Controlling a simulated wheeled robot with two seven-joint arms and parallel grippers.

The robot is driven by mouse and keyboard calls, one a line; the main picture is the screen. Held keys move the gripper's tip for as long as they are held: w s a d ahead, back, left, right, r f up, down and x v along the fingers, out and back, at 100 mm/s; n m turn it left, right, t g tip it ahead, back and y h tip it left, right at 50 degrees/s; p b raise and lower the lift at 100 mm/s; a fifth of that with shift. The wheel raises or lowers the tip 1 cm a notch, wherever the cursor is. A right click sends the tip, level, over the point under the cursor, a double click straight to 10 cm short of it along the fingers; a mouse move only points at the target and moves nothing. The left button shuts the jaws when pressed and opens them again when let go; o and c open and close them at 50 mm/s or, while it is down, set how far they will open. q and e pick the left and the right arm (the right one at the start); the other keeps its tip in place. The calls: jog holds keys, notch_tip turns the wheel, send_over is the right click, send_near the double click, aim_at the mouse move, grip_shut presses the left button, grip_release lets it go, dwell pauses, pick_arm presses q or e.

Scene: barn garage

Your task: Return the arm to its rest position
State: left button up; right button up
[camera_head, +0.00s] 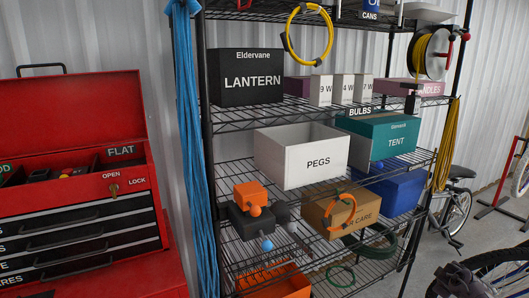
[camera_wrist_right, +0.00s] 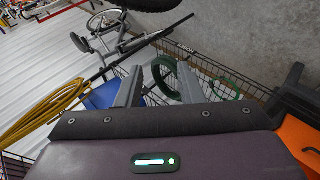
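My right gripper (camera_wrist_right: 157,85) shows in the right wrist view as two grey fingers standing apart, with no object visible between the tips. A green hose coil (camera_wrist_right: 165,76) shows beyond the fingers, apparently at a distance on a wire shelf. I cannot make out my right gripper in the head view. My left arm and left gripper are not in either view.
A wire shelf rack holds a white PEGS bin (camera_head: 302,157), a LANTERN box (camera_head: 246,79), a teal TENT box (camera_head: 378,140) and a blue bin (camera_head: 392,190). A red tool chest (camera_head: 75,190) stands left. Bicycles (camera_head: 455,205) stand right.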

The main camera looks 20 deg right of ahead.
jog(key=s+f+n+g, duration=0.1)
jog(key=s+f, duration=0.4)
jog(key=s, duration=0.4)
jog(key=s+f+n, duration=0.1)
jog(key=s+f, duration=0.5)
jog(key=s, duration=0.3)
jog(key=s+f+n+g, duration=0.1)
jog(key=s+f+n, duration=0.1)
jog(key=s+f, duration=0.5)
jog(key=s+a+f+m+y, duration=0.1)
jog(key=s+a+f, duration=0.1)
jog(key=a+f, duration=0.45)
jog(key=s+a+f+y, duration=0.2)
jog(key=s+a+f, duration=0.15)
jog(key=a, duration=0.65)
jog(key=s+a+f+m+y, duration=0.1)
jog(key=s+a+f, duration=0.1)
jog(key=a+f, duration=0.55)
jog(key=s+a+f+m+y, duration=0.1)
jog(key=a+f+y, duration=0.1)
jog(key=a, duration=1.5)
jog(key=s+a+f+g+y, duration=0.1)
jog(key=a+f+y, duration=0.1)
jog(key=a, duration=1.5)
jog(key=shift+a+f+m+y, duration=0.3)
jog(key=shift+f+m, duration=0.1)
jog(key=shift+f, duration=0.3)
jog(key=shift+d, duration=0.1)
jog(key=shift+c, duration=0.2)
